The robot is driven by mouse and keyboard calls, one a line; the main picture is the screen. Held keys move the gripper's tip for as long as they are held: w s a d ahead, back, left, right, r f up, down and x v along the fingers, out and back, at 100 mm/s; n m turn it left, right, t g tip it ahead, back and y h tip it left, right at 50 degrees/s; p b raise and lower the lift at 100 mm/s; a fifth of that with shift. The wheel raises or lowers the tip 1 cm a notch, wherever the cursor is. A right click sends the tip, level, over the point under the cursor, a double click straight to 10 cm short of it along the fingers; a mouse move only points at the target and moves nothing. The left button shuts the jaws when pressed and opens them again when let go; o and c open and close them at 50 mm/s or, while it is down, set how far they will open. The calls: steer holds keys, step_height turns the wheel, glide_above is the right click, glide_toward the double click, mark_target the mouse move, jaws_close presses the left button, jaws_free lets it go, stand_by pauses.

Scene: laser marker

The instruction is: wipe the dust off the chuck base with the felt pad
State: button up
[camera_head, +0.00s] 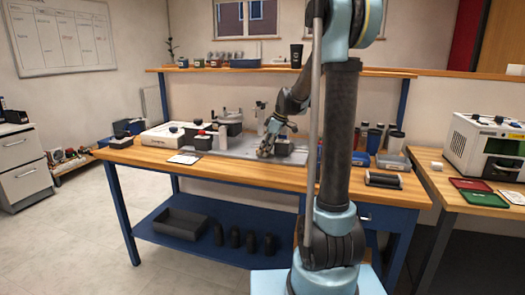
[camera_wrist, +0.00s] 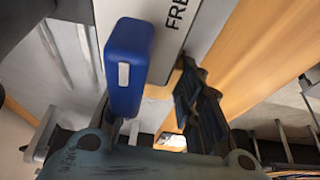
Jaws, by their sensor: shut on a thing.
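In the head view my arm reaches over the workbench, and my gripper (camera_head: 266,148) is low over the grey plate (camera_head: 237,149). In the wrist view a blue block (camera_wrist: 128,65) with a small white patch lies at the left finger; it looks like the felt pad's body. The dark right finger (camera_wrist: 195,100) stands beside it. My gripper is shut on this block, but the contact is mostly hidden. A small dark block (camera_head: 285,147), possibly the chuck base, is just right of my gripper. Dust is too small to make out.
A white box (camera_head: 166,135) and dark-topped items stand left on the bench. Bottles (camera_head: 376,138) and a dark roller-like object (camera_head: 384,180) are at right. A white machine (camera_head: 487,145) stands on the right table. The wooden front edge is mostly clear.

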mark_target(240, 153)
steer(key=shift+w+a, duration=0.65)
steer(key=shift+a, duration=1.1)
steer(key=shift+w+a, duration=0.65)
steer(key=shift+a, duration=1.15)
steer(key=shift+w+a, duration=0.65)
steer(key=shift+a, duration=1.1)
steer(key=shift+r, duration=3)
steer(key=shift+r, duration=0.1)
steer(key=shift+r, duration=1.4)
steer(key=shift+s, duration=0.1)
